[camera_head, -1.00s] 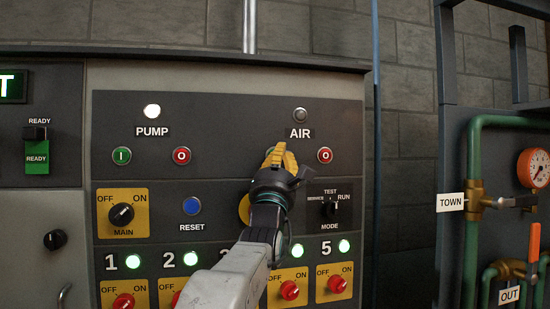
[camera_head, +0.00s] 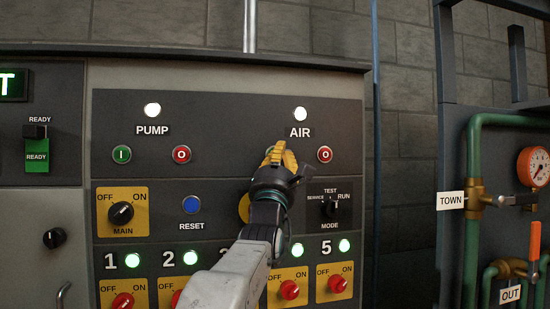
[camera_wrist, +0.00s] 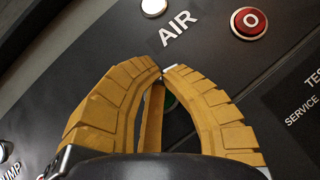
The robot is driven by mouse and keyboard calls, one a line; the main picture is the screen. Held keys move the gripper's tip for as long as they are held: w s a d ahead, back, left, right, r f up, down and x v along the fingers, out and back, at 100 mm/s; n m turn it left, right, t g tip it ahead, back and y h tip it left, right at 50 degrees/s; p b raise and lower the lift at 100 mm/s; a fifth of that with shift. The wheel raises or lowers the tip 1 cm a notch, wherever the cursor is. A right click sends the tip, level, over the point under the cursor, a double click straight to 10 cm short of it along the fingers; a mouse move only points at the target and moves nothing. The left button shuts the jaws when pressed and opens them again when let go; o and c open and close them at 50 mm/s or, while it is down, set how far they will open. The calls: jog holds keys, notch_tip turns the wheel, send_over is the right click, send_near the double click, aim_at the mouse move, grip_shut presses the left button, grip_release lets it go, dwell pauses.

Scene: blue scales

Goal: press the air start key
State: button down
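The AIR section of the panel has a lamp (camera_head: 300,114) that glows white above the AIR label; the lamp also shows in the wrist view (camera_wrist: 153,7). My gripper (camera_head: 278,146) is in front of the spot left of the red AIR stop key (camera_head: 325,155) and mostly hides the green air start key. In the wrist view my yellow fingers (camera_wrist: 162,72) are closed with their tips together and nothing between them. A bit of the green key (camera_wrist: 171,101) shows in the gap behind the fingers. I cannot tell whether the tips touch it.
The PUMP lamp (camera_head: 152,110) is lit above its green key (camera_head: 121,155) and red key (camera_head: 182,155). Below are the MAIN switch (camera_head: 121,214), blue RESET key (camera_head: 191,205) and MODE selector (camera_head: 329,207). Pipes (camera_head: 474,150) stand at the right.

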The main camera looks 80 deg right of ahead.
jog(key=shift+a+f, duration=0.1)
jog(key=shift+f, duration=0.05)
jog(key=shift+s+a+b, duration=0.15)
jog(key=shift+a+b, duration=0.35)
jog(key=shift+b, duration=0.25)
dwell(0.7)
